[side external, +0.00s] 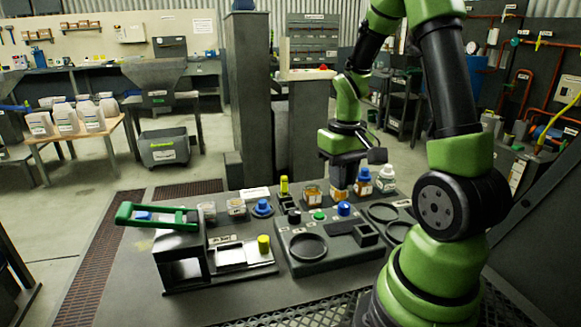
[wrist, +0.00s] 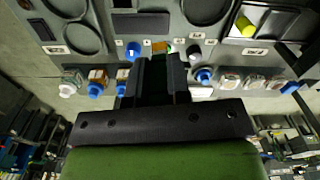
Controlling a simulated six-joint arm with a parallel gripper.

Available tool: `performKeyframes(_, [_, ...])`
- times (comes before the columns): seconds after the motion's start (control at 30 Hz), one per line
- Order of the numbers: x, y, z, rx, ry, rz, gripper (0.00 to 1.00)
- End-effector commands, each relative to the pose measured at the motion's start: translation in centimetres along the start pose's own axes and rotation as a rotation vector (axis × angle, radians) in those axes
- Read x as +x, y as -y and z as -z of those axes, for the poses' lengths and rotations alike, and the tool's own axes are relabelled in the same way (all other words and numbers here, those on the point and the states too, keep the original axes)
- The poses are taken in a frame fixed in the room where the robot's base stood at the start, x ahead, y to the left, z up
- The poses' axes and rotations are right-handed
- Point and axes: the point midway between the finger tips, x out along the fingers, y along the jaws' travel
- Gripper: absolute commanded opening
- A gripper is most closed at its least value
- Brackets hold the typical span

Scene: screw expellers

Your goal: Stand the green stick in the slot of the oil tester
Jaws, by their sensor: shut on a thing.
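My gripper (wrist: 160,58) is shut, with a dark greenish strip, seemingly the green stick (wrist: 157,78), between its fingers. An orange patch shows at the fingertips; I cannot tell if it belongs to the held thing. In the side view my gripper (side external: 341,174) points down behind the panel, above the row of jars, and the stick cannot be made out. The oil tester appears to be the dark panel (side external: 316,258) with a ring, knobs and a raised block with a dark slot (side external: 366,234). This slot block also shows in the wrist view (wrist: 140,22), beyond the fingertips.
Amber jars, one a blue-capped jar (side external: 363,182), and a white-capped jar (side external: 386,180) stand close by my gripper. A yellow stick-like thing (side external: 284,185) stands left of them. A press with a green handle (side external: 150,213) stands at left, beside a yellow knob (side external: 263,245).

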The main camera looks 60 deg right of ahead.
Motion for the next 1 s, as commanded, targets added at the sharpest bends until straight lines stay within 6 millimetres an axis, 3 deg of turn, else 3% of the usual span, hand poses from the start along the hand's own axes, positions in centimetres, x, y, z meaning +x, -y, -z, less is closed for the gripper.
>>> performKeyframes(0.1, [0.7,-2.7,-1.9,0.113,0.001,0.001,0.0])
performKeyframes(0.3, [1.4,-4.5,-3.6,0.197,-0.002,0.002,0.0])
performKeyframes(1.0, [6.1,-4.6,-3.8,0.205,-0.001,0.002,0.0])
